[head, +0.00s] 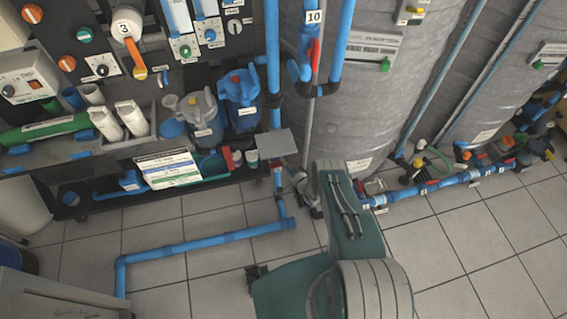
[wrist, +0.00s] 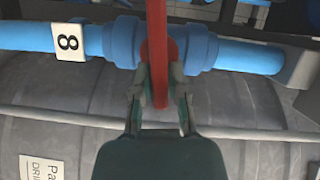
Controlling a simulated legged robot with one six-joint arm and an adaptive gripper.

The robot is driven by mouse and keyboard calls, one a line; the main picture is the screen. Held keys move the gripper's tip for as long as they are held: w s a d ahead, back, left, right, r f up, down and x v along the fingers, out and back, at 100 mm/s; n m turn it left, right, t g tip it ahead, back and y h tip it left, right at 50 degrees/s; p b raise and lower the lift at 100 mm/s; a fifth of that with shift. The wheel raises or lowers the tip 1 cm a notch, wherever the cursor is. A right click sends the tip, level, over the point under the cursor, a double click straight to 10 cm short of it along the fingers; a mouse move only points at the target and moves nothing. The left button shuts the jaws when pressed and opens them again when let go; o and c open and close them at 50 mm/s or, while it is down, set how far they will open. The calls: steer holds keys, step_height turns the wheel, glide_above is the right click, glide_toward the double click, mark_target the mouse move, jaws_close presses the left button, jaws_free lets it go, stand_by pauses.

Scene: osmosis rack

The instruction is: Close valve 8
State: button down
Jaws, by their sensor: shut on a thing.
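The valve 8 handle (wrist: 158,60) is a red lever in the wrist view. It appears to run across the blue pipe from the top edge toward my gripper. The blue valve body (wrist: 196,46) sits on the pipe behind it, and a white tag with an 8 (wrist: 69,42) is on the pipe to the left. My gripper (wrist: 158,85) has one finger on each side of the lever's near end and is shut on it. In the head view my green arm covers the place where the gripper works, so valve 8 cannot be made out there.
In the wrist view a large grey wrapped tank (wrist: 235,158) and a thin grey pipe (wrist: 60,117) lie close by. In the head view a blue floor pipe (head: 205,245) runs along the tiles left of my arm. Tiled floor (head: 490,265) is clear at the right.

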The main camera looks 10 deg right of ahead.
steer(key=shift+d+f+m, duration=0.2)
steer(key=shift+f+m, duration=0.05)
steer(key=shift+m, duration=0.45)
steer(key=c, duration=0.7)
jaws_free()
steer(key=shift+o, duration=0.2)
steer(key=v, duration=1.2)
steer(key=shift+f, duration=0.35)
